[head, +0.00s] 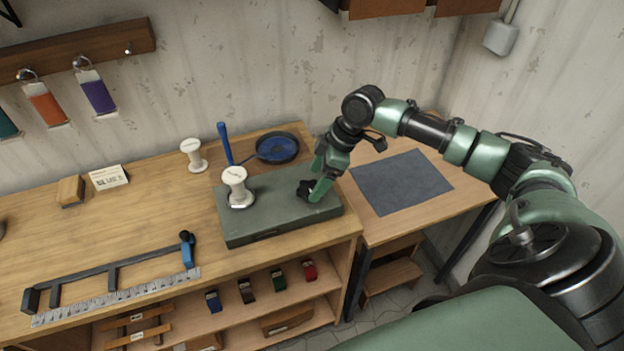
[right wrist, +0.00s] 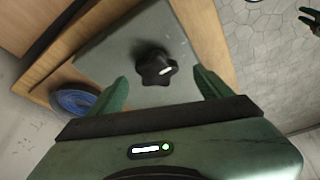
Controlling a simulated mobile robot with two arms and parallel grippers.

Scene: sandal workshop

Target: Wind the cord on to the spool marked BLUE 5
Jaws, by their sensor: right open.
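A grey-green box (head: 283,222) stands on the wooden bench with a white spool (head: 236,187) upright on its left part. A black lobed knob (head: 303,190) sits on its right part; the right wrist view shows the knob (right wrist: 157,68) closely. My right gripper (head: 316,176) is open, with its fingers on either side of the knob and apart from it. A second white spool (head: 194,156) stands on the bench behind. A blue coil (head: 277,147) lies in a dark round dish. The spool markings are too small to read. A green-black piece (right wrist: 310,18), apparently my left gripper, shows small at the right wrist view's corner.
A blue upright rod (head: 225,144) stands behind the box. A wooden block (head: 70,190), a card (head: 109,177) and a ruler (head: 115,298) with a dark frame lie left. A dark mat (head: 402,182) covers the right table. The bench's left middle is clear.

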